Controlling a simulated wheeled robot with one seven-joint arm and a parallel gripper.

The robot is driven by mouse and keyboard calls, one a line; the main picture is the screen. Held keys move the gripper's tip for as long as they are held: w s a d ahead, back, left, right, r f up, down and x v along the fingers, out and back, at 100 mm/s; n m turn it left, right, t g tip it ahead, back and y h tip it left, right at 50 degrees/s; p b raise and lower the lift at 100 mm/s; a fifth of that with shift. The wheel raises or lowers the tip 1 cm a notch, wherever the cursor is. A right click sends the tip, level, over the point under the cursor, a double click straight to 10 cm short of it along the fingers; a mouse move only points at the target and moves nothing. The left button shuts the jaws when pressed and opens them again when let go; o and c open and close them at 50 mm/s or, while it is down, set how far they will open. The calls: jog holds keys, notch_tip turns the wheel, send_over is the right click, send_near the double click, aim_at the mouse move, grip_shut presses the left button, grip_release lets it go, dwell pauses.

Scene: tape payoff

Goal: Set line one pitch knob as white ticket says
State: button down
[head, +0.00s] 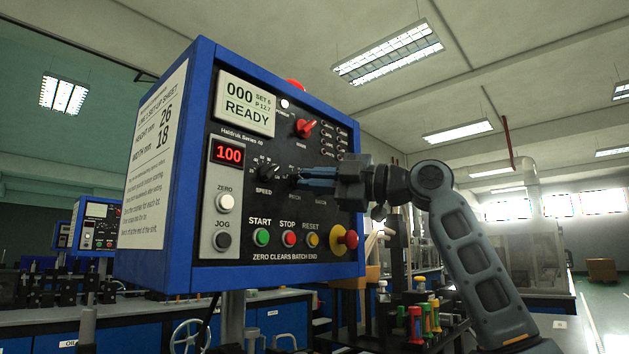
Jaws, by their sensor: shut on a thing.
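The blue control box (344,278) fills the middle of the head view. Its pitch knob (293,181) is a dark knob above the word PITCH, mostly hidden by my gripper. My gripper (304,179) reaches in from the right, its blue fingers shut on the pitch knob. The knob's pointer and scale cannot be read. The white sheet (152,165) on the box's left side reads LINE 1 SET-UP SHEET, height mm 26, width mm 18; its smaller lines are unreadable. The display (246,104) shows 000, READY, SET 6 and P 12.7.
The speed knob (265,172) is just left of my fingers. A red selector (305,128) sits above them. Start, stop and reset buttons (289,239) and a red-and-yellow emergency button (343,240) lie below. A red readout (228,154) shows 100. Coloured-handled tools (415,322) stand below my arm.

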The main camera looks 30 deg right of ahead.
jog(key=shift+w+a+r, duration=0.1)
jog(key=shift+a+r, duration=0.05)
jog(key=c, duration=1.3)
grip_release()
jog(key=shift+o, duration=0.7)
jog(key=v, duration=0.8)
